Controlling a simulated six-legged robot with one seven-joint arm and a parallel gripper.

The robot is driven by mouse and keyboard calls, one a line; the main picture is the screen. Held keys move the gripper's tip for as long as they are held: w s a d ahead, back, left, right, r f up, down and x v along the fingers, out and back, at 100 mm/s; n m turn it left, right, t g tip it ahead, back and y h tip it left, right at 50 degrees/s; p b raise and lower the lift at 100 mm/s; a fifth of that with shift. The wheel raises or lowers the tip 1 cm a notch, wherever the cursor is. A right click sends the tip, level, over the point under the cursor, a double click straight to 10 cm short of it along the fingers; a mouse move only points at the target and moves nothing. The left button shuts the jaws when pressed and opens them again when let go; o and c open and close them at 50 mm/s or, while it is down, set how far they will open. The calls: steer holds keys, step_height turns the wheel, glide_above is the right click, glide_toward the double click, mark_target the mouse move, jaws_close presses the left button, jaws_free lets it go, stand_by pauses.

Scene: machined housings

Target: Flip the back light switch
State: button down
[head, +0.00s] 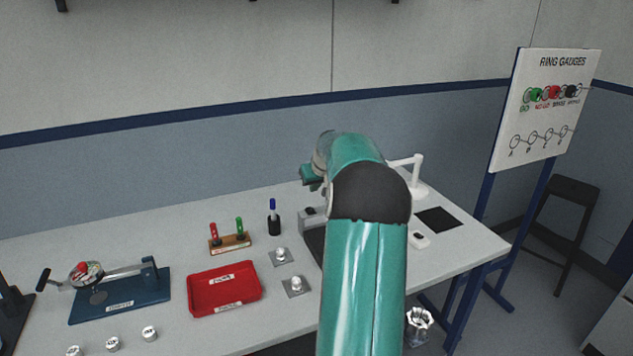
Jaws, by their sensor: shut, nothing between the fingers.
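A small white box with a dark rocker on top (419,239) sits on the table to the right of my arm. It looks like the switch, though the rocker's position is too small to read. Behind it lies a dark square panel (441,220), which may be the back light. My teal arm rises from the bottom centre and bends away over the table, left of the white box. My gripper does not show; the arm hides that area.
A white stand (419,190) rises behind the box. A grey device (309,219) is partly behind my arm. Left are a red tray (224,289), pen holder (274,224), plug gauges (229,243) and blue fixture (120,296). A gauge board (545,105) stands right.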

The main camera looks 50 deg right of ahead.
mark_target(310, 209)
steer(key=x, duration=0.3)
steer(key=shift+w+f, duration=0.15)
steer(key=shift+f, duration=0.15)
step_height(310, 209, down, 4)
steer(key=shift+a+f, duration=0.1)
steer(key=shift+f, duration=0.05)
